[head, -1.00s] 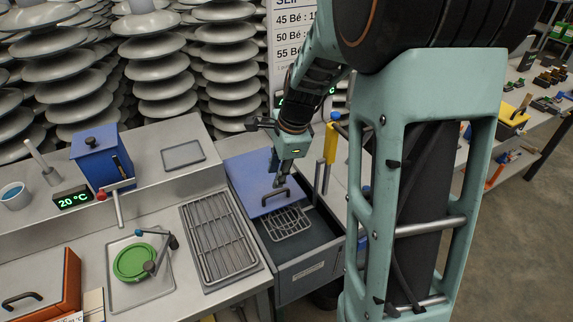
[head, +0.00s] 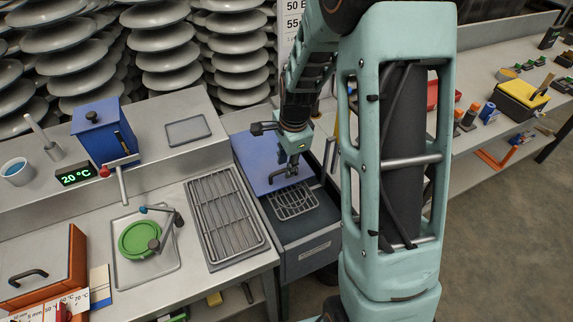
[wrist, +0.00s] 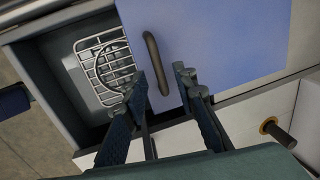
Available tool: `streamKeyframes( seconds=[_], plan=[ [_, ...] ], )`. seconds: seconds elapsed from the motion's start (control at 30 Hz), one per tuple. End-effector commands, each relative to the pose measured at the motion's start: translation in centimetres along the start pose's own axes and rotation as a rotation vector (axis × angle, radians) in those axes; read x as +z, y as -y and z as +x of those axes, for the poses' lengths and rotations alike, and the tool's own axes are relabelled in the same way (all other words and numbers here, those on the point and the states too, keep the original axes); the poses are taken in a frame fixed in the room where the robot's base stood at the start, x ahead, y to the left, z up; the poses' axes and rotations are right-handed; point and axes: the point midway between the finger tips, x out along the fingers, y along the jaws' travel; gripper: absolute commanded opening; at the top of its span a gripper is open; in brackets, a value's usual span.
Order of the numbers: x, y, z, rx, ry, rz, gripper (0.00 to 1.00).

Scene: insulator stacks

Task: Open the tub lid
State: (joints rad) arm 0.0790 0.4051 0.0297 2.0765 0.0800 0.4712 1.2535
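The tub (head: 307,248) is a dark grey box at the right end of the bench. Its blue lid (head: 252,160) covers the back part, and the front part is uncovered, showing a wire rack (head: 295,203) inside. The lid has a dark bar handle (head: 279,178) near its front edge; it also shows in the wrist view (wrist: 156,62). My gripper (head: 291,172) is at the handle, pointing down. In the wrist view my gripper (wrist: 161,76) is open, with the handle between its fingertips and gaps visible on both sides.
A wire grid tray (head: 227,215) lies left of the tub. Further left are a green round lid (head: 140,239), a blue box (head: 100,138) and an orange box (head: 50,265). Stacked insulators stand behind. A second bench (head: 500,120) is at the right.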

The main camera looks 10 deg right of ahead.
Motion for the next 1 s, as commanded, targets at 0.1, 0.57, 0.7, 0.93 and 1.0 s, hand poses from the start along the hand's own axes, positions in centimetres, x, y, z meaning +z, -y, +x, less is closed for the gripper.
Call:
streamKeyframes(
  seconds=[0.1,0.57,0.7,0.93,1.0],
  plan=[
    [-0.02,0.0,0.5,0.0,0.0,0.0,0.26],
    [-0.02,0.01,0.52,-0.001,0.0,0.0,0.03],
    [-0.03,0.01,0.52,-0.001,0.0,0.0,0.0],
    [-0.03,0.01,0.51,-0.001,0.0,0.0,0.0],
    [-0.02,0.12,0.53,-0.001,0.0,0.0,0.0]
  ],
)
